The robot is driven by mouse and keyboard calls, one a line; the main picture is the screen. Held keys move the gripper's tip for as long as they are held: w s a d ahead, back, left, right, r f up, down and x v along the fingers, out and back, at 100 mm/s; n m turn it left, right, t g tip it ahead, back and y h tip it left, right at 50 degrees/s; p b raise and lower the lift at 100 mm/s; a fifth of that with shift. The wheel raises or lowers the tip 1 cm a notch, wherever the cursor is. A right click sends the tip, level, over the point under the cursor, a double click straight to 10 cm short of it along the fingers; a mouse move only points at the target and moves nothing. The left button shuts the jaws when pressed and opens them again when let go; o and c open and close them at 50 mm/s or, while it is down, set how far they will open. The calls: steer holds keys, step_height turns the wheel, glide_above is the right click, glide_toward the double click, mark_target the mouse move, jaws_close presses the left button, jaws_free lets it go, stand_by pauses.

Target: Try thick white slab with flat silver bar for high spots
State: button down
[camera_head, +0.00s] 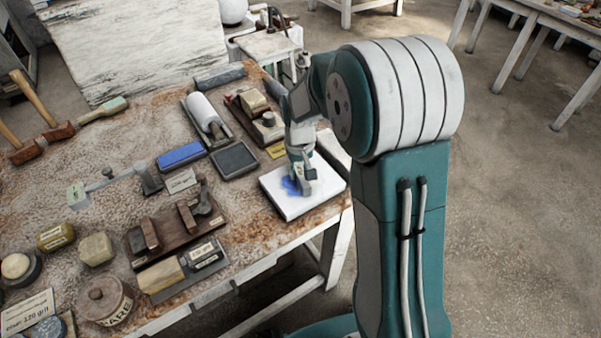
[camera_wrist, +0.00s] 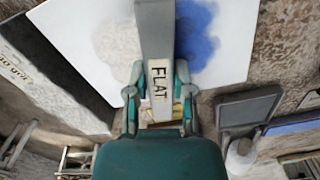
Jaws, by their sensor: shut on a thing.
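The thick white slab (camera_head: 322,184) lies flat near the bench's right edge, with a blue patch (camera_head: 289,187) on its top. The slab also fills the top of the wrist view (camera_wrist: 235,55), where a blue smear shows right of the bar and a greyish patch left of it. My gripper (camera_wrist: 158,72) is shut on the flat silver bar (camera_wrist: 156,30), labelled FLAT, which extends over the slab. In the head view my gripper (camera_head: 301,172) is low over the slab. I cannot tell whether the bar touches it.
A dark grey pad (camera_head: 234,161) and a blue pad (camera_head: 181,156) lie left of the slab. The bench's front edge is close to the slab.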

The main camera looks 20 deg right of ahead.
steer(key=shift+w+f, duration=0.1)
steer(key=shift+w, duration=1.3)
steer(key=shift+s, duration=2.2)
steer(key=shift+w+r, duration=0.1)
steer(key=shift+r, duration=0.1)
steer(key=shift+w+r, duration=0.7)
steer(key=shift+w, duration=0.35)
steer(key=shift+d, duration=0.1)
steer(key=shift+w+d+f, duration=0.15)
steer(key=shift+w+d, duration=0.1)
steer(key=shift+d, duration=0.45)
steer(key=shift+w+d+f, duration=0.1)
steer(key=shift+w+d, duration=0.1)
steer(key=shift+d, duration=0.45)
